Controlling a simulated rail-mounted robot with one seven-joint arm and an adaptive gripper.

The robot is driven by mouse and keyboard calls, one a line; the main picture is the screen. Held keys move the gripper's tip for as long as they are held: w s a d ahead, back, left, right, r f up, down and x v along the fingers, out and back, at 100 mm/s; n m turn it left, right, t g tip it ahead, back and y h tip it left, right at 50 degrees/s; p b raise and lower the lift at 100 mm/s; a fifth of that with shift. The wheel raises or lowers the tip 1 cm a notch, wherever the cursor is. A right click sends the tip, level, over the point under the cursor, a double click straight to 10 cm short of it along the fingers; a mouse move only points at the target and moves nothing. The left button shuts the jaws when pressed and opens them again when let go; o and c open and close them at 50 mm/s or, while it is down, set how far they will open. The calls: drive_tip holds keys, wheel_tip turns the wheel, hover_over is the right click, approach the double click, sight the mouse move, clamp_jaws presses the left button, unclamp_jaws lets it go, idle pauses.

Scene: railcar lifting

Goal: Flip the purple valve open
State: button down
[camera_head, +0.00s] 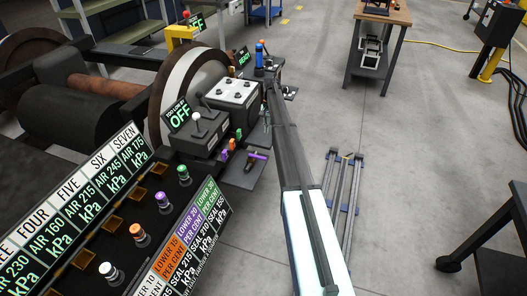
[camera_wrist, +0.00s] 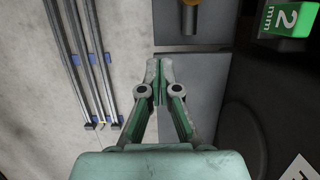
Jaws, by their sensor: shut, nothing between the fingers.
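A purple lever (camera_head: 257,156) that looks like the valve handle lies roughly level on a small dark shelf beside the console, left of my arm in the head view. Its exact setting is too small to tell. Small purple, orange and green handles stand just left of it. My gripper (camera_wrist: 159,67) is shut and empty in the wrist view, its fingertips together over a grey plate edge. The purple lever does not show in the wrist view. In the head view my arm reaches past the lever on its right, and the gripper is not clear there.
A panel (camera_head: 60,228) with kPa readouts and coloured knobs fills the lower left. Metal rails (camera_head: 345,185) lie on the floor to the right.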

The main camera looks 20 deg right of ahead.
sight(257, 158)
drive_tip(key=shift+f, duration=0.1)
drive_tip(key=p+x, duration=0.1)
drive_tip(key=x, duration=0.8)
drive_tip(key=shift+s+a+f, duration=0.15)
drive_tip(key=shift+s+a, duration=0.4)
drive_tip(key=shift+s, duration=0.05)
drive_tip(key=shift+s+a+f, duration=0.15)
drive_tip(key=shift+s+a, duration=0.35)
drive_tip(key=shift+s, duration=0.1)
drive_tip(key=shift+s+a+f+p, duration=0.1)
drive_tip(key=shift+s+a+p, duration=0.2)
drive_tip(key=shift+s+a, duration=0.1)
drive_tip(key=shift+d, duration=0.1)
